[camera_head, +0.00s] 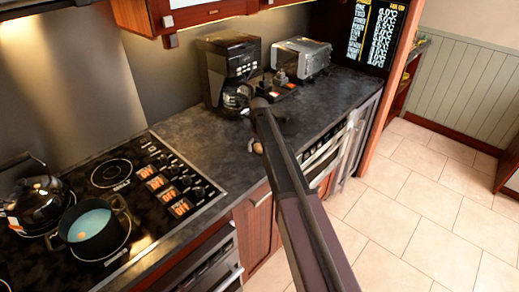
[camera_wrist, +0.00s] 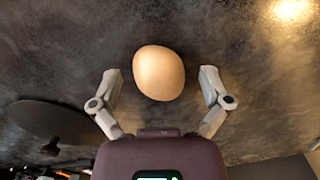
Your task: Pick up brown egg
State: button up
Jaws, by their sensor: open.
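The brown egg (camera_wrist: 159,73) lies on the dark stone countertop (camera_wrist: 270,85) in the wrist view. My gripper (camera_wrist: 161,75) is open, with one finger to the left of the egg and one to the right. There is a gap between the egg and each finger, so neither touches it. In the head view, a small part of the egg (camera_head: 257,148) shows beside my dark arm, which hides most of my gripper and the counter around it.
A coffee maker (camera_head: 229,72) and a toaster (camera_head: 301,59) stand at the back of the counter (camera_head: 205,135). A stove with a pot (camera_head: 93,229) and a kettle (camera_head: 38,203) is at the left. Open tiled floor lies at the right.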

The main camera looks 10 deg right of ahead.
jog(key=c, duration=0.8)
jog(key=shift+r, duration=0.1)
notch_tip(320, 180, up, 3)
jog(key=p, duration=0.2)
jog(key=shift+f+p, duration=0.2)
jog(key=shift+p, duration=0.2)
jog(key=shift+s+r+p, duration=0.45)
jog(key=shift+r+p, duration=0.1)
jog(key=s+a+r+p, duration=0.1)
jog(key=s, duration=1.4)
jog(key=shift+a, duration=0.25)
jog(key=shift+a+r, duration=0.1)
jog(key=shift+a, duration=0.05)
